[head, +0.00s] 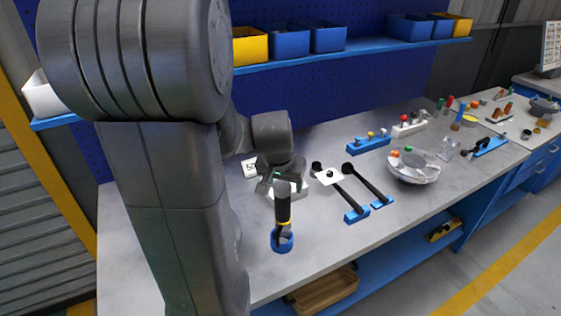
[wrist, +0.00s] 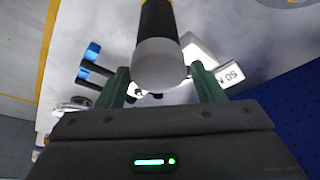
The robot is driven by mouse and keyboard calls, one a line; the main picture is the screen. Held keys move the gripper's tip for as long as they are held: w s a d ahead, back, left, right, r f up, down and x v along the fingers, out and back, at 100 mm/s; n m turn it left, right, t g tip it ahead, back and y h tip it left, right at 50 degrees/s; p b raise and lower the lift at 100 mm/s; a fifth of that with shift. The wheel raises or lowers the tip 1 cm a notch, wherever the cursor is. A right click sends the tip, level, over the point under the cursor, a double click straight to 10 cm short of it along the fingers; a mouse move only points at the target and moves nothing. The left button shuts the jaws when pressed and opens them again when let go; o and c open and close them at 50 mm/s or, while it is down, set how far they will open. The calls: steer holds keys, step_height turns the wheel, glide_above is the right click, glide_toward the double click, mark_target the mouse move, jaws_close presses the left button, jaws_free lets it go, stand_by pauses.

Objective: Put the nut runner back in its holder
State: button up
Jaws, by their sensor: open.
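The nut runner (head: 283,208), which I take to be the black tool with a yellow band and grey ends, stands nearly upright in a round blue holder (head: 282,241) near the bench's front edge. My gripper (head: 279,184) is open at the tool's upper end, on its far side. In the wrist view the tool's rounded grey end (wrist: 160,66) shows between the two green fingers of my gripper (wrist: 161,88), with a gap on each side. I cannot tell whether the tool touches the gripper. The holder's inside is mostly hidden.
A white numbered card (head: 250,168) is behind my gripper. A grey bowl-like shell (head: 413,171) sits farther right. The bench front right of the holder is clear.

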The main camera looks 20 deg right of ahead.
steer(key=v, duration=1.2)
steer(key=shift+f, duration=0.1)
steer(key=b+x, duration=0.1)
steer(key=x, duration=1.2)
steer(key=shift+s+a, duration=0.1)
steer(key=shift+f, duration=0.2)
steer(key=shift+r, duration=0.1)
